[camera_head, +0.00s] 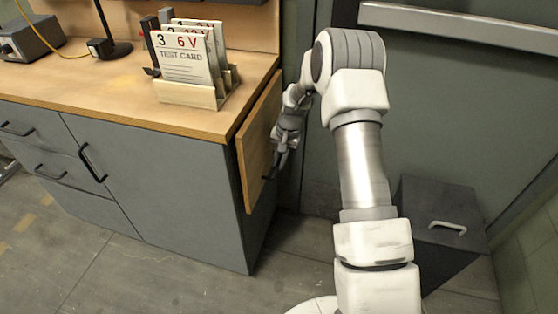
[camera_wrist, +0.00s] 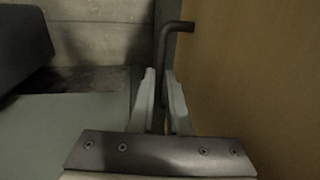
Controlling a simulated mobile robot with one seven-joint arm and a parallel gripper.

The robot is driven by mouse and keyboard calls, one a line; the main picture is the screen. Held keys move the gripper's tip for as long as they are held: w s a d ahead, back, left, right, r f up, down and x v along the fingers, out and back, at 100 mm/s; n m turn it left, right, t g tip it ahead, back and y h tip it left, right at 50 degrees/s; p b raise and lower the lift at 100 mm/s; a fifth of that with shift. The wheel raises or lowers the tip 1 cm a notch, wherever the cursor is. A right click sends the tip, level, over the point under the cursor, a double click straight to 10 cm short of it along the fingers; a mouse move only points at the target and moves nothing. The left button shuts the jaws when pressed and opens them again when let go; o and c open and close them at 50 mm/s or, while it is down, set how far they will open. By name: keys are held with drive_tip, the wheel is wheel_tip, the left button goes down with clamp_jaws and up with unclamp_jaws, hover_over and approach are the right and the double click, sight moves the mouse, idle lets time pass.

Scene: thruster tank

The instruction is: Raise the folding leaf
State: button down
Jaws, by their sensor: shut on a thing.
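The folding leaf (camera_head: 259,145) is a wooden panel hanging down, close to upright, at the right end of the workbench. In the wrist view the leaf (camera_wrist: 250,70) fills the right side. A dark bent handle (camera_wrist: 163,50) stands out from the leaf and runs down between the fingers. My gripper (camera_head: 274,163) is beside the leaf's outer face, and its two pale fingers (camera_wrist: 160,80) are shut on the handle. The fingers and wrist hide part of the handle.
The workbench top (camera_head: 100,88) carries a test card rack (camera_head: 190,92) near its right end. A dark box (camera_head: 437,220) with a pale handle stands on the floor to the right. A grey door (camera_head: 450,90) with a bar is behind my arm.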

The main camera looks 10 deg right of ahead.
drive_tip(key=shift+d+r, duration=0.1)
idle(0.6)
drive_tip(key=s+d+r+g+h+p, duration=0.4)
drive_tip(key=s+d+r+h+p, duration=0.35)
drive_tip(key=d+r+p, duration=0.35)
drive_tip(key=d+r+g+h+p, duration=0.3)
drive_tip(key=r+h, duration=0.4)
drive_tip(key=r, duration=0.9)
drive_tip(key=shift+s+d+r+g, duration=0.15)
drive_tip(key=shift+s+r+g, duration=0.25)
drive_tip(key=shift+g, duration=0.3)
drive_tip(key=c, duration=0.9)
unclamp_jaws()
drive_tip(key=shift+r, duration=0.1)
